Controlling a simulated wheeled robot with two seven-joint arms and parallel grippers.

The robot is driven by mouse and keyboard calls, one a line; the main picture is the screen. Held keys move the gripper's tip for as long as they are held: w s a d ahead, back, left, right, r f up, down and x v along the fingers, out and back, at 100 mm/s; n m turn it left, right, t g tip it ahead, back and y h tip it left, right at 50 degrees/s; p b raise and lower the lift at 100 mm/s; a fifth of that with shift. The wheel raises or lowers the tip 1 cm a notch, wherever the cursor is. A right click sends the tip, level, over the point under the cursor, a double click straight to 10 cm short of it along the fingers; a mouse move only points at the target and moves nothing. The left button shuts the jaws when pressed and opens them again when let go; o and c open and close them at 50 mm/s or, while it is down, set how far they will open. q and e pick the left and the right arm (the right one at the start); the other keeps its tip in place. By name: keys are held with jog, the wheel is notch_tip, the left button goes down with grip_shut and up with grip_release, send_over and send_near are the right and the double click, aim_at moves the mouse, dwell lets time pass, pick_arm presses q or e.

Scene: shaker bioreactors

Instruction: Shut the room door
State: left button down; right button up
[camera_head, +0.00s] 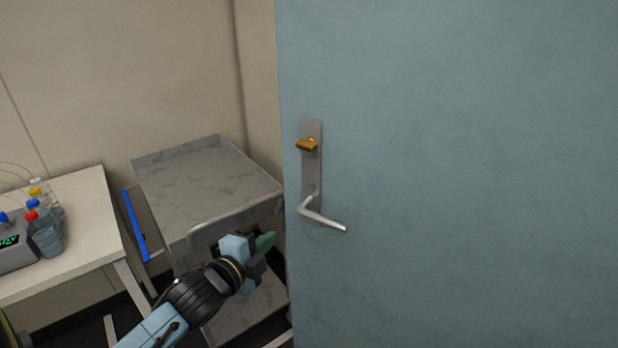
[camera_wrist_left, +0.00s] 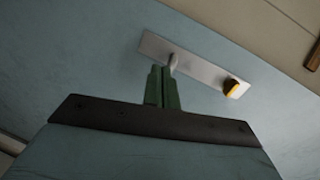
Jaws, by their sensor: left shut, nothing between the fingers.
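The room door (camera_head: 450,170) is a large blue-grey panel filling the right of the head view. Near its left edge is a metal plate (camera_head: 312,170) with a brass thumb-turn (camera_head: 306,144) and a silver lever handle (camera_head: 322,216). My left gripper (camera_head: 268,241) is just left of the door's edge, lower than the handle. Its green fingers are shut with nothing between them. In the left wrist view, the closed fingertips (camera_wrist_left: 162,88) point toward the handle plate (camera_wrist_left: 195,65), and the brass knob (camera_wrist_left: 231,87) shows to the right. I cannot tell whether the fingertips touch the door. My right gripper is not visible.
A grey metal cart (camera_head: 205,180) with a push bar stands behind my left gripper. A white table (camera_head: 85,235) at the left holds capped bottles (camera_head: 45,232) and a device with a green display (camera_head: 12,242). A beige wall (camera_head: 120,70) is behind.

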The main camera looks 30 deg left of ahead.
pick_arm(q)
notch_tip(320, 180, up, 9)
jog(key=s+d+m+t, duration=0.1)
jog(key=d+m+t, duration=0.1)
jog(key=m, duration=0.1)
send_near(317, 171)
jog(key=shift+h, duration=0.4)
jog(key=w, duration=0.7)
jog(key=shift+a, duration=0.15)
